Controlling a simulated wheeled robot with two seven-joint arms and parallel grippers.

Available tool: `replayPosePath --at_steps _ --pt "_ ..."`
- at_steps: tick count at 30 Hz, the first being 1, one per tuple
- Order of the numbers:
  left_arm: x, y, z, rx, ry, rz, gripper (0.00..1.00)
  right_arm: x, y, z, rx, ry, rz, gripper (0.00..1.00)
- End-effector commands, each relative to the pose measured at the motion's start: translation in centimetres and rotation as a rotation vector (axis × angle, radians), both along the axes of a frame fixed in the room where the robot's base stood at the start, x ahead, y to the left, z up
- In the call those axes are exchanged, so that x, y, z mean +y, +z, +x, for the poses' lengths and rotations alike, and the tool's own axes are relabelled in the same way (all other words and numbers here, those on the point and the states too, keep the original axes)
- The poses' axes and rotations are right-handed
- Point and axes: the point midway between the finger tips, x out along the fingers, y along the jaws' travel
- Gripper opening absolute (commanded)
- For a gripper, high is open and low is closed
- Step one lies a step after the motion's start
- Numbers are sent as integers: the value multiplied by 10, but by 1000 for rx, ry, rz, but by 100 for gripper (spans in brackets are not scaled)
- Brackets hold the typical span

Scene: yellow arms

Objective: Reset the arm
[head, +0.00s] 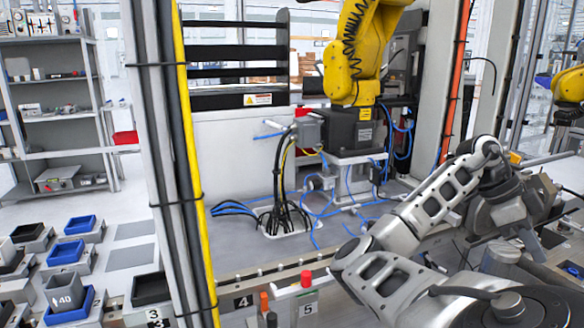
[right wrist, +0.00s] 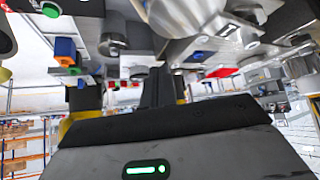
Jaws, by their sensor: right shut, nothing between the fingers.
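My right arm (head: 425,205) comes in from the lower right of the head view, rises to a bend, then turns down at the right edge. My right gripper shows in the right wrist view (right wrist: 158,80), its dark fingers together with nothing between them. In the head view the gripper is hard to make out among the machine parts at the right. My left arm and gripper are not in view.
A yellow robot arm (head: 352,55) stands on a dark base inside the cell, with loose cables (head: 280,205) beside it. A post with a yellow cable (head: 187,160) stands left of centre. Blue bins (head: 66,252) and a grey shelf (head: 60,110) are at the left.

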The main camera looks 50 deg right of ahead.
Motion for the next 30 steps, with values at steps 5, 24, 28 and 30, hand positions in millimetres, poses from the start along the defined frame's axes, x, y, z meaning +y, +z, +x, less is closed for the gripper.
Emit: replayPosePath --at_steps 5,24,28,30 --pt "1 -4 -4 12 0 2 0 2 -21 -6 1 2 3 0" --pt "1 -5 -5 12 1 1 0 -15 -22 6 -1 0 0 0" --pt "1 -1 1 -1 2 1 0 -15 -22 6 0 1 -1 0" --pt "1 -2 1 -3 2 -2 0 -16 -21 6 3 4 -7 0"
